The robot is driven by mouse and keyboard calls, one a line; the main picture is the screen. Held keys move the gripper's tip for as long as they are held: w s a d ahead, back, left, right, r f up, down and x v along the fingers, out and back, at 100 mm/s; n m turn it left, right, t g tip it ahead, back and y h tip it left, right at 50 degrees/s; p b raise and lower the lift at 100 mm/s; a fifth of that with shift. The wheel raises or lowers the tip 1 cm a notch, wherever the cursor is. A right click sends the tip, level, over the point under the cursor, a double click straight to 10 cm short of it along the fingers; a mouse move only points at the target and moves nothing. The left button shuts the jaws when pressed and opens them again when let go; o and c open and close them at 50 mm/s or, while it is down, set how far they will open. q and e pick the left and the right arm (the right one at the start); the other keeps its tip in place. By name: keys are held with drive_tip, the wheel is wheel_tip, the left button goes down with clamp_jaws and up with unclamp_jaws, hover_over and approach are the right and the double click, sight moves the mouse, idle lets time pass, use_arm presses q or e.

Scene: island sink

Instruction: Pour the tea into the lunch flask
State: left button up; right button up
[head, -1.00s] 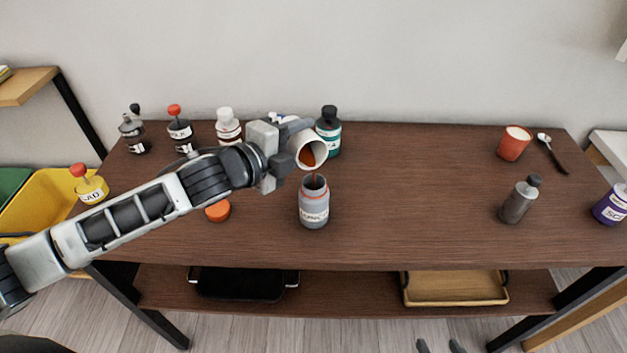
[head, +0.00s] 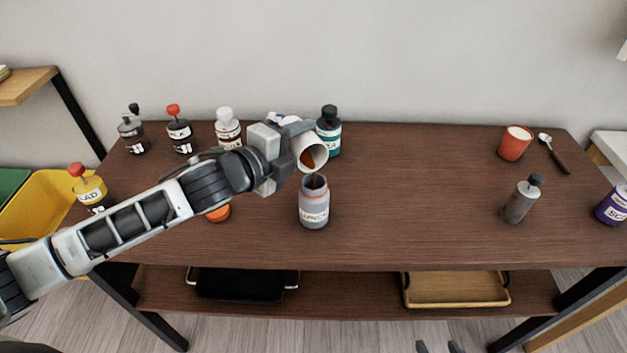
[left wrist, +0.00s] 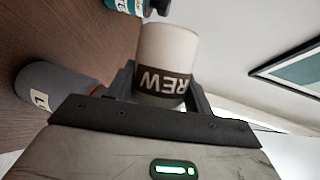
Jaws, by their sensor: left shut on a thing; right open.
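My left gripper (head: 279,156) is shut on a white cup (head: 324,151) with a dark label, partly read as "REW" in the left wrist view (left wrist: 167,62). The cup is tilted, its mouth facing down and toward the viewer, with orange-brown tea (head: 307,158) inside its rim. The grey lunch flask (head: 314,209) stands upright and open on the table, just below the cup's mouth. A thin dark streak shows at the flask's mouth; its level inside is hidden. My right gripper (head: 439,346) shows only its two separated fingertips at the bottom edge, open and empty.
An orange lid (head: 218,214) lies left of the flask, partly behind my arm. A teal bottle (head: 329,133) stands behind the cup. Several bottles line the back left. The table's middle right is clear.

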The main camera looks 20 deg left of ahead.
use_arm(q)
drive_tip(key=shift+f+b, duration=0.15)
drive_tip(key=shift+b, duration=0.2)
idle(0.4)
drive_tip(key=shift+s+d+m+t, duration=0.1)
drive_tip(key=shift+m+t, duration=0.2)
drive_tip(key=shift+m, duration=0.1)
drive_tip(key=shift+a+r+n+p, duration=0.3)
drive_tip(key=shift+r+n+p, duration=0.3)
drive_tip(key=shift+r+p, duration=0.45)
drive_tip(key=shift+w+f+n+g+h, duration=0.3)
drive_tip(key=shift+f+n+g, duration=0.2)
drive_tip(key=shift+f+g, duration=0.2)
drive_tip(key=shift+d+f, duration=0.1)
drive_tip(key=shift+f, duration=0.2)
drive_tip(key=shift+n, duration=0.3)
